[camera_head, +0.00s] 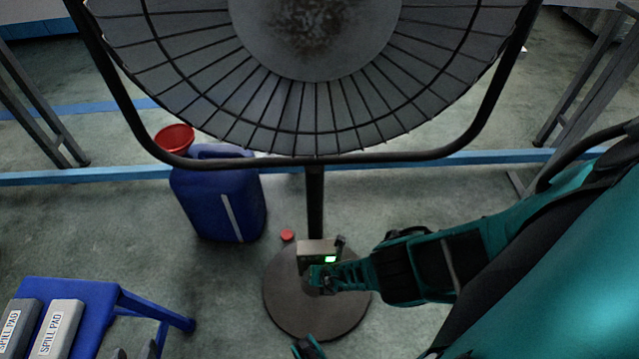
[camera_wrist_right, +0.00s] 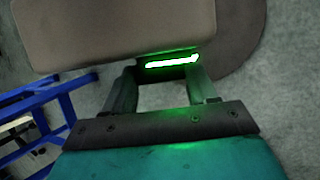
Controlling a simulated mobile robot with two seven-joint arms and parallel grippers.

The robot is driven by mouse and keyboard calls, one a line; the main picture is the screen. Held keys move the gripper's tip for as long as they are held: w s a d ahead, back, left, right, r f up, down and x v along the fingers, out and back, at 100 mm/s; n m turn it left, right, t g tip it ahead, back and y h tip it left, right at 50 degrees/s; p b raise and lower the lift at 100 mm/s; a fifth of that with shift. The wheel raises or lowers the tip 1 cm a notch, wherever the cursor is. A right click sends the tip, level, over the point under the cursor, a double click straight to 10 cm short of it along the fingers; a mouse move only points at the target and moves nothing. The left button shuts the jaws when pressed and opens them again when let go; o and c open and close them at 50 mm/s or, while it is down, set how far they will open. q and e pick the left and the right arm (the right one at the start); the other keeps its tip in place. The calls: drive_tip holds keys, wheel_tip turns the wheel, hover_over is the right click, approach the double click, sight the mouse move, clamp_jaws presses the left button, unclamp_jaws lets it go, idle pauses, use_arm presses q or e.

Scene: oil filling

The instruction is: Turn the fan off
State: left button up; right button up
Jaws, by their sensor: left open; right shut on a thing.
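The fan's large dark round cage (camera_head: 300,115) fills the top of the head view, inside a black tube frame. Its post stands on a round base. A small grey control box (camera_head: 318,248) sits low on the post, with a lit green switch (camera_head: 330,259). My right gripper (camera_head: 322,275) is at the box, shut on the switch. In the right wrist view its two fingers stand either side of the glowing green switch (camera_wrist_right: 172,62), below the box (camera_wrist_right: 120,25).
A blue jerrycan (camera_head: 218,200) with a red funnel (camera_head: 175,138) stands left of the fan. A red cap (camera_head: 287,236) lies near the base (camera_head: 320,320). A blue stool (camera_head: 75,292) with spill pad boxes (camera_head: 57,325) is at lower left.

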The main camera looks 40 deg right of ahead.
drive_tip(key=shift+w+d+r, duration=0.1)
drive_tip(key=shift+w+d, duration=0.05)
drive_tip(key=o, duration=0.8)
use_arm(q)
drive_tip(key=shift+d, duration=0.15)
use_arm(e)
drive_tip(key=shift+o, duration=1.3)
use_arm(q)
drive_tip(key=shift+r, duration=0.1)
drive_tip(key=s+a+r+y+p, duration=0.1)
drive_tip(key=a+r+p, duration=0.2)
drive_tip(key=r+p, duration=0.6)
drive_tip(key=p, duration=0.4)
drive_tip(key=shift+s+r+p, duration=0.2)
drive_tip(key=shift+s+p, duration=0.05)
drive_tip(key=shift+p, duration=0.1)
use_arm(e)
drive_tip(key=v, duration=1.3)
